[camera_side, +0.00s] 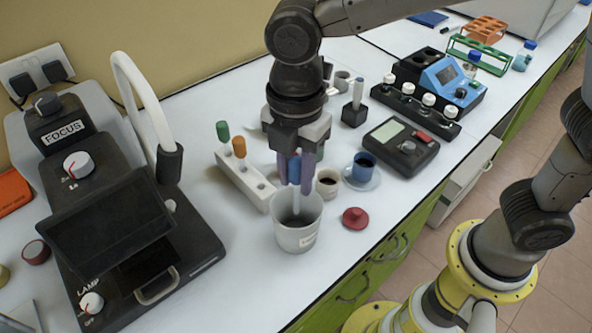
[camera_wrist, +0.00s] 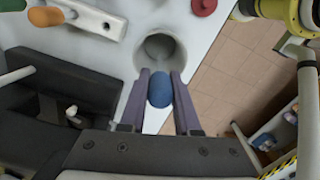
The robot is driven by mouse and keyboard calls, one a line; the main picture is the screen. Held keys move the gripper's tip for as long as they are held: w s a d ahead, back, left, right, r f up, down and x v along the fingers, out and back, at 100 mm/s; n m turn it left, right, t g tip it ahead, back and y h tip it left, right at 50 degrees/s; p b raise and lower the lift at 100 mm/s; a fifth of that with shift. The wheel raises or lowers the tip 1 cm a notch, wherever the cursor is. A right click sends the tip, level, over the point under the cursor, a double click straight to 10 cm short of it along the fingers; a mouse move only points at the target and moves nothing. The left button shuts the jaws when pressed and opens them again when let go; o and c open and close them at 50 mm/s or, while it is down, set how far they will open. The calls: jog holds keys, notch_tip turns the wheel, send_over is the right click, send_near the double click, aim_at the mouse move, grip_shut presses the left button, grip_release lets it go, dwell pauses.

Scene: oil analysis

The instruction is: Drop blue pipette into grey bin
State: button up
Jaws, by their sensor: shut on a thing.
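My gripper (camera_side: 296,170) is shut on the blue pipette (camera_side: 294,168). In the side view the pipette points down, with its blue bulb between the fingers and its pale stem reaching into the mouth of the grey bin (camera_side: 297,238). The fingertips are just above the bin's rim. In the wrist view the blue pipette (camera_wrist: 160,90) shows as a blue bulb between the two purple fingers (camera_wrist: 160,92), and the bin (camera_wrist: 174,44) is open just beyond it. The pipette's lower end is hidden there.
A white rack (camera_side: 247,182) with green and orange pipettes stands left of the bin. A red lid (camera_side: 355,218), a small cup (camera_side: 328,183) and a blue cup (camera_side: 363,167) are to its right. A black microscope-like device (camera_side: 130,245) stands at left. The table's front edge is close.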

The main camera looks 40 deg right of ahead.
aim_at(296, 160)
dwell(0.3)
jog(key=o, duration=1.3)
jog(key=shift+r, duration=2.5)
